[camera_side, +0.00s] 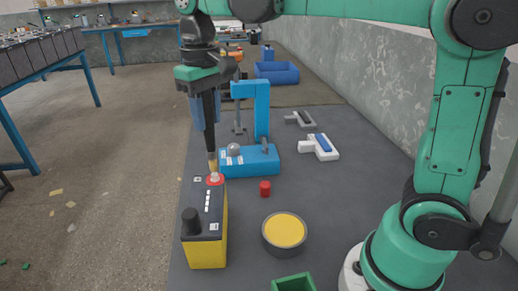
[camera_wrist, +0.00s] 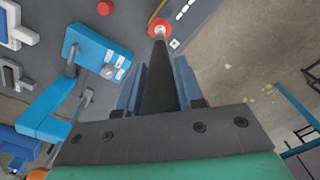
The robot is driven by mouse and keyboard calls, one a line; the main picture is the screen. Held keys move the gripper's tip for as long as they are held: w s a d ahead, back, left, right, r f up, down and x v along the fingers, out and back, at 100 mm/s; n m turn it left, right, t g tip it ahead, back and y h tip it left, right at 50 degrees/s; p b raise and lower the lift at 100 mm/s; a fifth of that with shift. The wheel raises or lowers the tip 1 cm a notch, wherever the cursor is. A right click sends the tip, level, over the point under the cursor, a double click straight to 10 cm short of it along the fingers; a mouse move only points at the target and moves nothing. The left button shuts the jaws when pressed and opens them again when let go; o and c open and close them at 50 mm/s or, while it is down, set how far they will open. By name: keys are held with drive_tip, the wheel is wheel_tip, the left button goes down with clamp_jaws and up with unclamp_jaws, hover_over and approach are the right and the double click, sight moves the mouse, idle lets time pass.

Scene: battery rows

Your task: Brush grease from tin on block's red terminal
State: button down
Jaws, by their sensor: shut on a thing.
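The block (camera_side: 208,245), a yellow and black battery, stands at the front left of the dark table in the side view. Its red terminal (camera_side: 216,182) is a red ring at the far end of the top, with a pale centre; the ring also shows at the top of the wrist view (camera_wrist: 153,22). My gripper (camera_side: 205,112) is shut on a dark-handled brush (camera_side: 210,135) pointing down. The brush's pale tip is at the terminal and seems to touch it. The wrist view shows the brush handle (camera_wrist: 160,85) between the fingers. The round tin (camera_side: 284,234) of yellow grease stands right of the block.
A red cap (camera_side: 265,189) stands between the tin and a blue tester (camera_side: 260,160) with a tall post. A black post (camera_side: 191,221) rises from the block's near end. A green box (camera_side: 293,284) is at the front edge. White and grey clamp-like pieces (camera_side: 320,147) lie further back.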

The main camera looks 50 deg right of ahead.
drive_tip(key=shift+f, duration=0.5)
idle(0.8)
drive_tip(key=shift+s+a, duration=0.15)
idle(0.4)
drive_tip(key=shift+w+d, duration=0.3)
drive_tip(key=shift+d, duration=0.05)
idle(0.6)
drive_tip(key=shift+s+a, duration=0.3)
drive_tip(key=shift+a, duration=0.05)
idle(0.7)
drive_tip(key=shift+w+d, duration=0.3)
drive_tip(key=shift+d, duration=0.05)
idle(0.6)
drive_tip(key=shift+s+a, duration=0.3)
drive_tip(key=shift+a, duration=0.05)
idle(0.6)
drive_tip(key=shift+w+d, duration=0.15)
idle(0.5)
drive_tip(key=shift+r, duration=3.5)
